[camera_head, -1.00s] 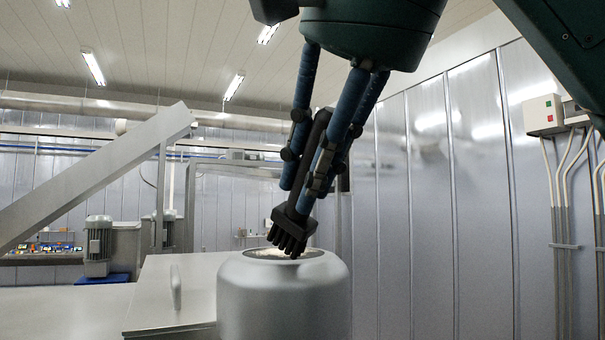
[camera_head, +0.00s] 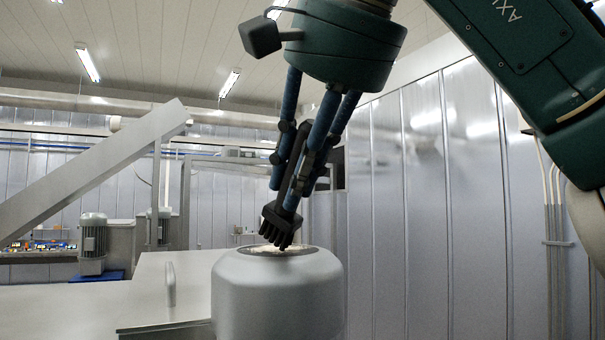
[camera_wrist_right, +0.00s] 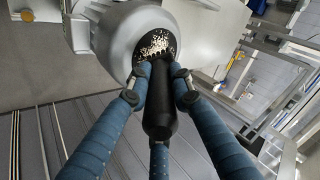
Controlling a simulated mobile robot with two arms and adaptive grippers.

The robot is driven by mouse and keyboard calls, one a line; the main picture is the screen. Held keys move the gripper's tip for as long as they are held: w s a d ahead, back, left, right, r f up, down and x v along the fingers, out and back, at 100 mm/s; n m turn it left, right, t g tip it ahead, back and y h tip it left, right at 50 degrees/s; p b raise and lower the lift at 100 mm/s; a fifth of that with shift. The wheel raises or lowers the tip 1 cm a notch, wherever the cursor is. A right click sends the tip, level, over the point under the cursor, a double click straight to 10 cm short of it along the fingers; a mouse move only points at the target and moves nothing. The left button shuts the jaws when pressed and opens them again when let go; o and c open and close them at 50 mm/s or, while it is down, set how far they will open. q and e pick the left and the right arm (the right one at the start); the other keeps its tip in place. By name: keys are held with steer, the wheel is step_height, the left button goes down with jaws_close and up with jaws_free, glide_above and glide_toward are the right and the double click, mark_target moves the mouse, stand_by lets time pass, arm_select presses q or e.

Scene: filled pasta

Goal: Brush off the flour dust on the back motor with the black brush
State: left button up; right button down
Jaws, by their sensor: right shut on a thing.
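The back motor (camera_head: 277,295) is a grey rounded cylinder at the lower middle of the head view. Its dark round top carries pale flour dust, which shows clearly in the right wrist view (camera_wrist_right: 155,45). My right gripper (camera_head: 293,190) is shut on the black brush (camera_head: 283,222) and holds it tilted, bristles down. The bristles are at the motor's dark top, over or touching the dust; I cannot tell which. In the wrist view the brush handle (camera_wrist_right: 160,110) lies between the fingers and hides part of the top. My left gripper is not in view.
A flat metal surface with an upright handle (camera_head: 170,283) lies left of the motor. A slanted metal beam (camera_head: 95,170) and smaller motors (camera_head: 93,243) stand farther left. A panelled metal wall (camera_head: 430,200) is on the right.

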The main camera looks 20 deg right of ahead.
steer(key=shift+w+r, duration=0.1)
steer(key=shift+w, duration=3)
steer(key=shift+s+d, duration=0.2)
steer(key=shift+d, duration=0.45)
steer(key=shift+s+d, duration=0.15)
steer(key=shift+s, duration=4.85)
steer(key=shift+w+d, duration=0.2)
steer(key=shift+w, duration=1.55)
steer(key=shift+w+d, duration=0.2)
steer(key=shift+w, duration=1.5)
steer(key=shift+w+d, duration=0.2)
steer(key=shift+w, duration=1.55)
steer(key=s, duration=0.7)
steer(key=shift+s+d, duration=0.15)
steer(key=shift+s, duration=0.1)
